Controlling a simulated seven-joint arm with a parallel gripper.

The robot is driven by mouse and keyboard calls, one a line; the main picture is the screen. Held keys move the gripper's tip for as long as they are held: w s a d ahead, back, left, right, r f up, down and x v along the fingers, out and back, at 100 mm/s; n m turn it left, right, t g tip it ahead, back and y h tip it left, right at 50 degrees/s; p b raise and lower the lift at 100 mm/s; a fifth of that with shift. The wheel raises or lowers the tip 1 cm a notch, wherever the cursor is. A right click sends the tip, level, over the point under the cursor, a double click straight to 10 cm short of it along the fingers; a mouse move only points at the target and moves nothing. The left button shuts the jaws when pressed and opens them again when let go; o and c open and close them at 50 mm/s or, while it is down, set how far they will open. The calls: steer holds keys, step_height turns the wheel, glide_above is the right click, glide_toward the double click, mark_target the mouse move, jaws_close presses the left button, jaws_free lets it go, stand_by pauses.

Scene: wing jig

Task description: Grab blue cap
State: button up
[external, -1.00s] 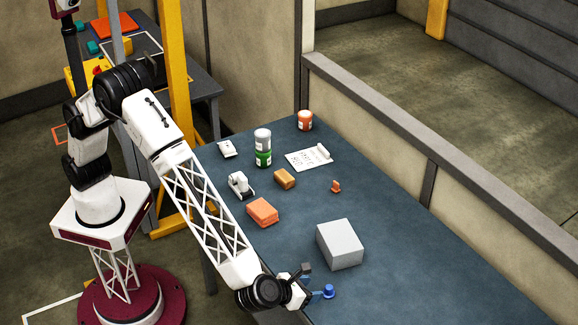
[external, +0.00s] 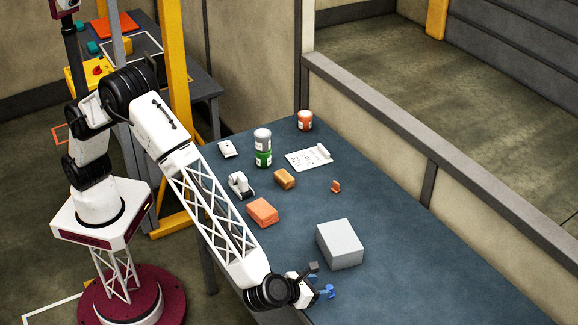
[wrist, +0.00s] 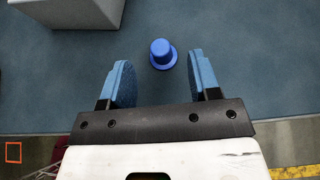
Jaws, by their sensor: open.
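The blue cap (wrist: 162,54) sits on the blue-grey table with its round brim down, just beyond my fingertips in the wrist view. It lies roughly midway between the lines of the two fingers, touching neither. My gripper (wrist: 160,75) is open and empty, with its blue finger pads apart on either side. In the external view my gripper (external: 320,280) is low at the table's near edge, and a bit of blue at its tip cannot be told apart as cap or finger.
A grey box (external: 340,244) stands close to my gripper; it also shows at the upper left of the wrist view (wrist: 75,12). An orange block (external: 262,212), a tan block (external: 285,179) and several cans and small items lie farther back. The table right of the grey box is clear.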

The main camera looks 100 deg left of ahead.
steer(key=shift+x, duration=2.5)
steer(key=shift+c, duration=0.5)
steer(key=c, duration=0.9)
